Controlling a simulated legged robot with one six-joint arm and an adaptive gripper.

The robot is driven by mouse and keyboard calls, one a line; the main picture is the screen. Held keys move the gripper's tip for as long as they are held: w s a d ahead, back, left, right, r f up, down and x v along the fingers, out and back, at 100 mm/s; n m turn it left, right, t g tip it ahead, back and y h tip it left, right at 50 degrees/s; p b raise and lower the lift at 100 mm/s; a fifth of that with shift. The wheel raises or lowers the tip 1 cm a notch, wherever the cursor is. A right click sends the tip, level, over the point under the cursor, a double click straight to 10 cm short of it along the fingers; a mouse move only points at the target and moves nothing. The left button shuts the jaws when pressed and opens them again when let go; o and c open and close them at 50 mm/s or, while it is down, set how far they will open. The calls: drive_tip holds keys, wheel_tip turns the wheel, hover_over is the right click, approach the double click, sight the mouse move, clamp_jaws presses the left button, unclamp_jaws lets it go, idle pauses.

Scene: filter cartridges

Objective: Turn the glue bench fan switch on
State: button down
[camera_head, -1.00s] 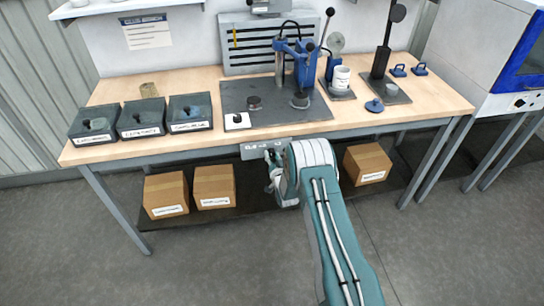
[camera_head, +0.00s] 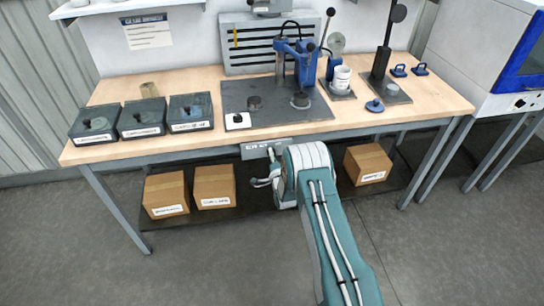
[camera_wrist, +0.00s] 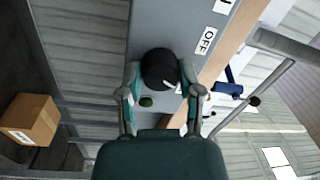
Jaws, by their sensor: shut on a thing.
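The switch panel (camera_head: 266,147) is a grey plate on the bench's front edge, left of my arm. In the wrist view the grey panel (camera_wrist: 190,22) carries a white label (camera_wrist: 207,40) reading OFF and a second label cut off at the top edge. A round black knob (camera_wrist: 157,68) sits on the panel, with a small green round part (camera_wrist: 146,101) beside it. My gripper (camera_wrist: 160,78) is shut on the knob, one finger on each side. In the head view my gripper (camera_head: 266,175) is below the panel and partly hidden by my arm. The knob's pointing direction is unclear.
Cardboard boxes (camera_head: 214,186) stand on the low shelf (camera_head: 250,205), left and right of my arm. The floor in front is clear.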

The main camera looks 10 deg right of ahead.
drive_tip(key=shift+d+m, duration=0.15)
drive_tip(key=shift+m, duration=0.55)
drive_tip(key=shift+f, duration=0.15)
drive_tip(key=shift+c, duration=1.3)
unclamp_jaws()
drive_tip(key=shift+d, duration=0.1)
drive_tip(key=s, duration=1.1)
drive_tip(key=shift+s+f, duration=0.4)
drive_tip(key=shift+f, duration=0.05)
